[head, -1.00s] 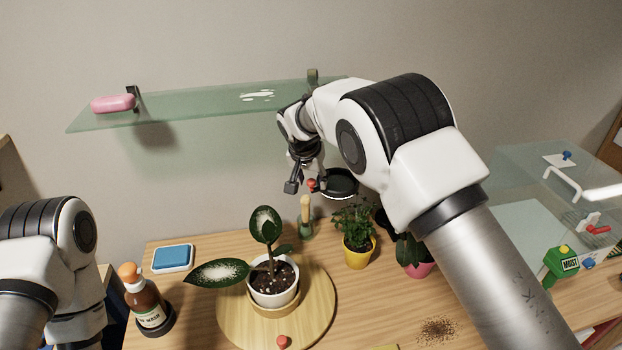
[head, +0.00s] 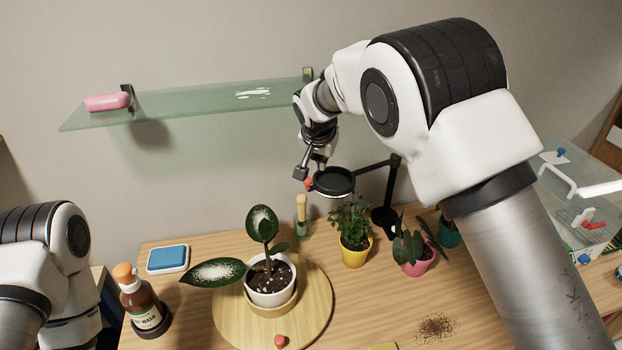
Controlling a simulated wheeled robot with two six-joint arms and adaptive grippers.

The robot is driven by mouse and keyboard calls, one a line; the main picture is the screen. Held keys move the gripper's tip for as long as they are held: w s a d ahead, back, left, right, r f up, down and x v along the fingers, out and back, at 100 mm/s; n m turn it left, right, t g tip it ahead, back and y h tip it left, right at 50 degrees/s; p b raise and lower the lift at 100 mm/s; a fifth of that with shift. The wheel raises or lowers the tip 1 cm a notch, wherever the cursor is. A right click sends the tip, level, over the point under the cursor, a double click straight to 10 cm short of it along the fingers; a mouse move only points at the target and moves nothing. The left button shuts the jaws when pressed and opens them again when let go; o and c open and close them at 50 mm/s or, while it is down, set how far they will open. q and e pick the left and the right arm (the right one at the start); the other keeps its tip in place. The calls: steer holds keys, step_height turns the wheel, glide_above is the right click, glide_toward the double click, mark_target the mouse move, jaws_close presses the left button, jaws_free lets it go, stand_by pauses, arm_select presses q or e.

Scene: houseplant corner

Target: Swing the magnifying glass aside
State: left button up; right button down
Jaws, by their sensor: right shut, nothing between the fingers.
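The magnifying glass (head: 335,181) is a round black-rimmed lens on a black jointed arm and stand (head: 392,185). It hangs above the back of the table, behind and above the yellow-potted plant. A small red knob (head: 309,184) shows at its left edge. My right gripper (head: 309,172) is shut and empty, right beside the lens's left edge and the red knob. I cannot tell whether it touches them. My left arm shows at the left edge, but its gripper is out of view.
A variegated plant in a white pot (head: 269,291) stands on a round wooden board (head: 232,317). A yellow pot (head: 355,256) and a pink pot (head: 418,265) stand to its right. A brown bottle (head: 144,306) is at left. A glass shelf (head: 200,103) hangs above.

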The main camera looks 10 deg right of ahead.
steer(key=d+f+t, duration=0.1)
steer(key=d, duration=0.1)
steer(key=d+f+m+t+y+b, duration=0.1)
steer(key=d+f, duration=0.1)
steer(key=s+d+f+t+b, duration=0.1)
steer(key=d+f, duration=0.1)
steer(key=d, duration=0.1)
steer(key=shift+m+y, duration=0.3)
steer(key=shift+m, duration=0.1)
steer(key=shift+s+d+f+m+t+y+b, duration=0.4)
steer(key=shift+s+d+f+t+y+b, duration=0.15)
steer(key=shift+s+f+t+y+b, duration=0.25)
steer(key=m+t+y+b, duration=0.2)
steer(key=m+t+y, duration=0.2)
steer(key=t+y, duration=0.15)
glide_toward(310, 182)
steer(key=shift+g, duration=0.45)
steer(key=p+x, duration=0.1)
steer(key=x, duration=0.1)
steer(key=p+x, duration=0.1)
steer(key=x, duration=0.1)
steer(key=p+x, duration=0.2)
steer(key=shift+w+r, duration=0.3)
steer(key=shift+r, duration=0.05)
steer(key=shift+w+a+f, duration=0.15)
steer(key=shift+w, duration=0.15)
